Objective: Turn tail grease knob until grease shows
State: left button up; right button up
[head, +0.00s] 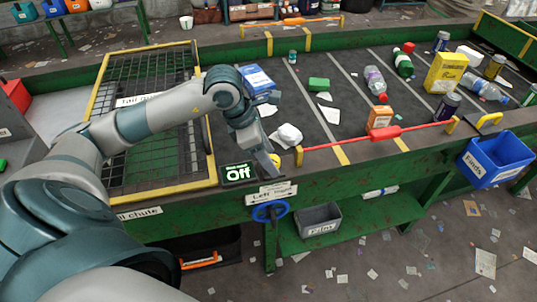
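Below is a white label (271,193) whose first word looks like "Left", and a blue handwheel (270,211) is on the frame's front. I cannot read any label naming a grease knob, and I see no grease. My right gripper is out of view.
The dark belt (330,90) carries bottles, cartons, cans and crumpled paper (287,136). A red pull bar (385,135) runs along its near edge. A yellow-framed mesh guard (150,185) stands left. A blue bin (493,158) hangs right, and a grey bin (318,219) sits below.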

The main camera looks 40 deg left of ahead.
pick_arm(q)
jog(key=c, duration=1)
jog(key=shift+c, duration=0.2)
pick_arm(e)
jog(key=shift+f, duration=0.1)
pick_arm(q)
jog(key=m+b, duration=0.1)
jog(key=b, duration=0.1)
jog(key=m+b, duration=0.1)
jog(key=shift+w+a+f+h+b, duration=0.1)
jog(key=shift+w+f+h+b, duration=0.1)
jog(key=shift+h+b, duration=0.15)
jog(key=m+g+b, duration=0.1)
jog(key=m+b, duration=0.1)
jog(key=b, duration=0.1)
jog(key=m+b, duration=0.1)
jog(key=m+g+b, duration=0.1)
jog(key=m+b, duration=0.1)
jog(key=shift+r+h, duration=0.25)
jog(key=shift+h, duration=0.1)
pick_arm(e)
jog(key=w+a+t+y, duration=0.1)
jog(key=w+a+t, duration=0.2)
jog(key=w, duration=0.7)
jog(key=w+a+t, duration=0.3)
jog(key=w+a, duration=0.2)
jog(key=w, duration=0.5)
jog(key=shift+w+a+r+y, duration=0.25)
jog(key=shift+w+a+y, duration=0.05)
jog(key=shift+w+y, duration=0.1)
